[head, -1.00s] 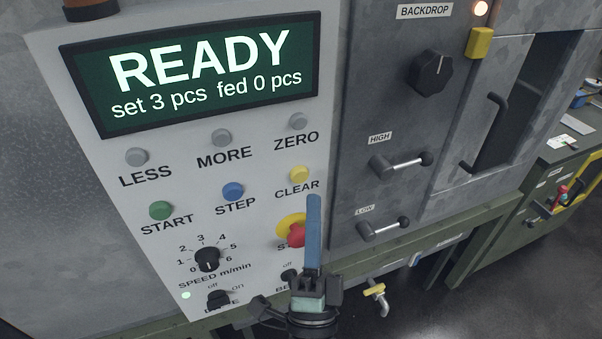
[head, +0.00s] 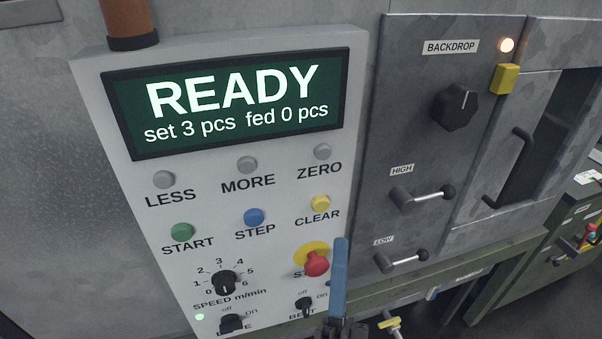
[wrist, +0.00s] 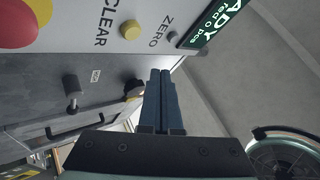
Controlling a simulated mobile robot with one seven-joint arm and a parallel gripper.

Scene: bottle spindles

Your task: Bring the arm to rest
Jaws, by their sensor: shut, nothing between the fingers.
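My gripper (head: 340,245) stands at the lower middle of the head view, its blue fingers pointing up in front of the right edge of the control panel (head: 80,110). In the wrist view my gripper (wrist: 161,75) shows two blue fingers side by side, shut with nothing between them. The panel's display (head: 235,103) reads READY, set 3 pcs, fed 0 pcs. The red stop button (head: 316,263) on its yellow base is just left of the fingers in the head view. I cannot tell how far the fingers are from the panel.
Right of the panel is a grey cabinet with a BACKDROP knob (head: 455,108), a lit lamp (head: 507,45), a HIGH lever (head: 425,195) and a LOW lever (head: 400,260). A yellow-handled tap (head: 390,323) is low by the gripper. In the wrist view, a round object (wrist: 283,155) is at lower right.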

